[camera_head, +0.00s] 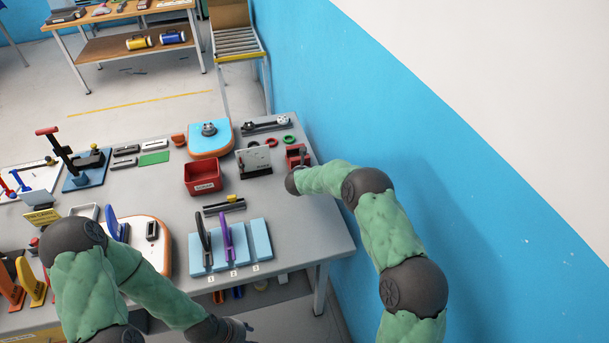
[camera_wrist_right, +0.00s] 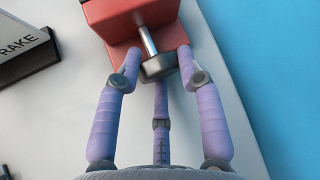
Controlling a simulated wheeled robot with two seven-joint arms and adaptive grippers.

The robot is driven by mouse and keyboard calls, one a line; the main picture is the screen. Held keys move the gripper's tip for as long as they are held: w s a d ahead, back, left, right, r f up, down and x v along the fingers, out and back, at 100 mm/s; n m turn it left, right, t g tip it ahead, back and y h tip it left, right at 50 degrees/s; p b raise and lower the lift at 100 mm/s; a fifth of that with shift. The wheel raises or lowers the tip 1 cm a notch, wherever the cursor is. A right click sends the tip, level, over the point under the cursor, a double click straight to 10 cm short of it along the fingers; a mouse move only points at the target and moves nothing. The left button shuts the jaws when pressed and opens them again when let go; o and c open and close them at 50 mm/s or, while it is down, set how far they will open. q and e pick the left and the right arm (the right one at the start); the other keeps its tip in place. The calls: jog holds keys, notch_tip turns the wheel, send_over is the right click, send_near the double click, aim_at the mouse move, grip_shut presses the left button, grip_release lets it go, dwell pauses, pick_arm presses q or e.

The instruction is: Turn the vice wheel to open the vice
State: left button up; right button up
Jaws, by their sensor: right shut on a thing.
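The red vice (camera_head: 293,151) stands at the right edge of the grey workbench, near the blue wall. In the right wrist view its red body (camera_wrist_right: 118,22) is at the top, with a shiny metal shaft (camera_wrist_right: 149,42) leading to the grey wheel (camera_wrist_right: 159,69). My right gripper (camera_wrist_right: 160,62) is shut on the wheel, with its purple fingers around the rim. In the head view my wrist hides most of that gripper. My left gripper (camera_head: 238,329) is low in the head view, off the bench's front edge and far from the vice. I cannot tell its finger state.
A red bin (camera_head: 203,178), a blue-and-orange board (camera_head: 210,140) and pale blue boards (camera_head: 262,241) are on the bench. The blue wall (camera_head: 320,90) runs close along the right.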

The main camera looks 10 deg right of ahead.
jog(key=shift+w+a+r+n+h+b, duration=0.15)
jog(key=shift+a+n+h+b, duration=0.1)
jog(key=shift+n+h+b, duration=0.4)
jog(key=shift+h, duration=0.25)
jog(key=o, duration=1.2)
jog(key=shift+a, duration=0.1)
jog(key=shift+v, duration=3.95)
